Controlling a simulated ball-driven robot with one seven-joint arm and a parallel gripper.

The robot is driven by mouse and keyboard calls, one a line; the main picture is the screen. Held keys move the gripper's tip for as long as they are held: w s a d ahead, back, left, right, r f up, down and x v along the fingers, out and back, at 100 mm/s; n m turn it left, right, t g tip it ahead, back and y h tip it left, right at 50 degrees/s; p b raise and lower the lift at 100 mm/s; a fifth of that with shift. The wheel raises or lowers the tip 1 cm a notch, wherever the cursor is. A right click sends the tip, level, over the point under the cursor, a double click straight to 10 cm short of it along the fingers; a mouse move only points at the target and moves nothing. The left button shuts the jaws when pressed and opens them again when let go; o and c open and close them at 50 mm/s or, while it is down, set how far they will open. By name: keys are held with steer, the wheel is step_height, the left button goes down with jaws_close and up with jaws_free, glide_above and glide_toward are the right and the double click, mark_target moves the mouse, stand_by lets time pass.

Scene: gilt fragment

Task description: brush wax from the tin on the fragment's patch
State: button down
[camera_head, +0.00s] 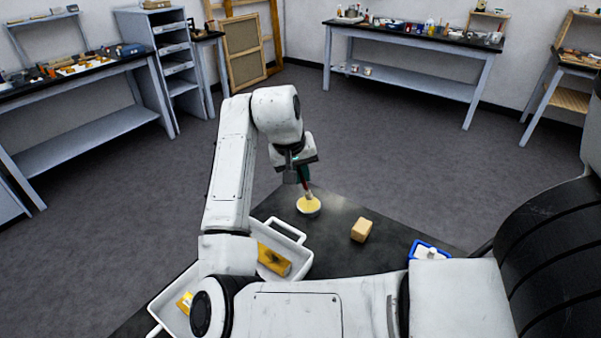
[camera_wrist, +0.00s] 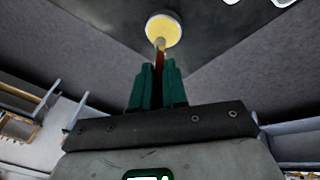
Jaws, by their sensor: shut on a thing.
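My gripper (camera_head: 304,176) is shut on a thin brush with a reddish-brown handle (camera_wrist: 159,60), pointing down. The round tin of pale yellow wax (camera_head: 308,207) stands on the dark table; it also shows in the wrist view (camera_wrist: 165,28). The brush's tip is at the near edge of the wax in the wrist view; I cannot tell whether it touches. A gilt fragment (camera_head: 268,263) with a dark patch (camera_head: 272,259) lies in the white tray (camera_head: 298,268), left of the tin. My arm hides part of the tray.
A tan block (camera_head: 361,230) stands right of the tin. A blue-rimmed container (camera_head: 428,250) with white contents is farther right. Another gold piece (camera_head: 185,302) lies in the tray's near left part. Table surface between tin and block is clear.

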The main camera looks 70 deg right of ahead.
steer(key=shift+f, duration=0.7)
stand_by(2.3)
step_height(320, 180, up, 7)
steer(key=p, duration=0.7)
steer(key=shift+r, duration=0.15)
stand_by(0.8)
